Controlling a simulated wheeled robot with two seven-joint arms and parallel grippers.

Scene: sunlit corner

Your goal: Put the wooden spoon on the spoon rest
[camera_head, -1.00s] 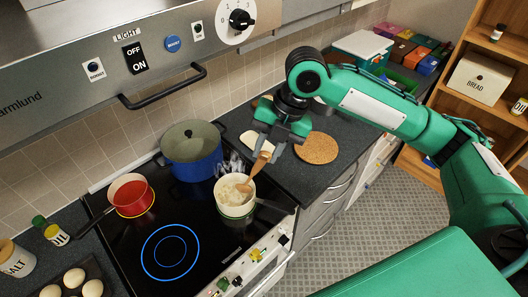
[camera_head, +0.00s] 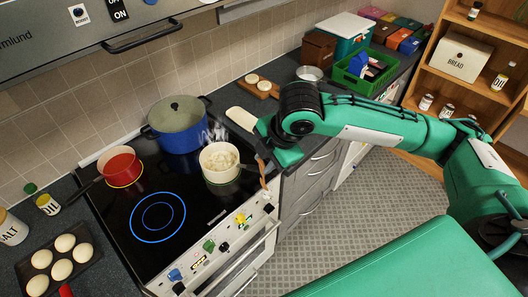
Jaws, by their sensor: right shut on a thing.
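My right gripper (camera_head: 265,147) is over the stove's right edge, to the right of the cream pot (camera_head: 219,160). It is shut on the wooden spoon (camera_head: 262,170), which hangs down from the jaws past the pot, outside it. The spoon's lower end shows small near the stove's front edge. The cream oblong spoon rest (camera_head: 240,118) lies on the dark counter right of the blue pot, just behind and left of my gripper. My arm covers part of the counter beside it. My left gripper is not in view.
A blue pot (camera_head: 178,124) and a red pan (camera_head: 121,167) stand on the stove (camera_head: 157,218). A board with round buns (camera_head: 262,87), a metal bowl (camera_head: 309,73) and a green crate (camera_head: 366,70) stand farther back.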

